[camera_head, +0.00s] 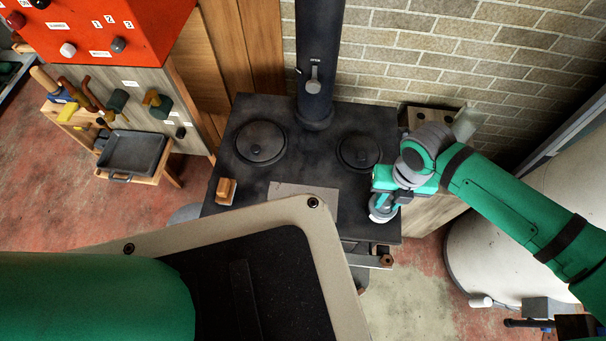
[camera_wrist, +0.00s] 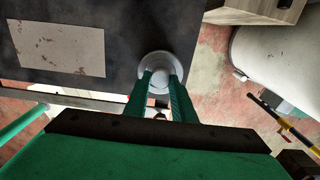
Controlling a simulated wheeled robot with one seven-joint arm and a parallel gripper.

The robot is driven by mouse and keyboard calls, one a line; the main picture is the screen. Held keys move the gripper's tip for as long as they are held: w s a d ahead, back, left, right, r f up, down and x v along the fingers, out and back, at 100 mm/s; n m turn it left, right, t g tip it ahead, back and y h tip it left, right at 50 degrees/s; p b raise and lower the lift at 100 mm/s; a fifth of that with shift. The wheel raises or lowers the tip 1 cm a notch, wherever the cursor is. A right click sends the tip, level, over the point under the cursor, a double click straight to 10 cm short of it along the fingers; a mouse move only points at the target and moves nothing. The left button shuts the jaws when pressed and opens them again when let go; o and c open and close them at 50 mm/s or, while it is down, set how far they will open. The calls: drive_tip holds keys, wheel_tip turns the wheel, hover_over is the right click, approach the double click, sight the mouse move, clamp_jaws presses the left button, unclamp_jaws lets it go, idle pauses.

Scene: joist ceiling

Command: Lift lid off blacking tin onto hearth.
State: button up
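A round pale grey tin (camera_wrist: 160,58) stands on the black stove top near its front right corner. It also shows in the head view (camera_head: 378,214), partly hidden under my gripper. A smaller light disc on top of it, apparently the lid (camera_wrist: 159,78), lies between my two green fingers. My gripper (camera_wrist: 162,84) reaches over the tin with its fingers apart, one on each side of the disc. Whether they press on it cannot be told. In the head view my gripper (camera_head: 385,203) is small and points down. No surface is clearly marked as the hearth.
A flat beige plate (camera_head: 304,192) lies on the stove top (camera_head: 300,120), left of the tin. Two round hob covers (camera_head: 261,143) and a flue pipe (camera_head: 318,60) are behind. A wooden block (camera_head: 226,190) sits at left. A pale cylinder (camera_head: 500,250) stands at right.

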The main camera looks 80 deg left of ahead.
sight(386, 203)
drive_tip(key=shift+r, duration=3.45)
clamp_jaws()
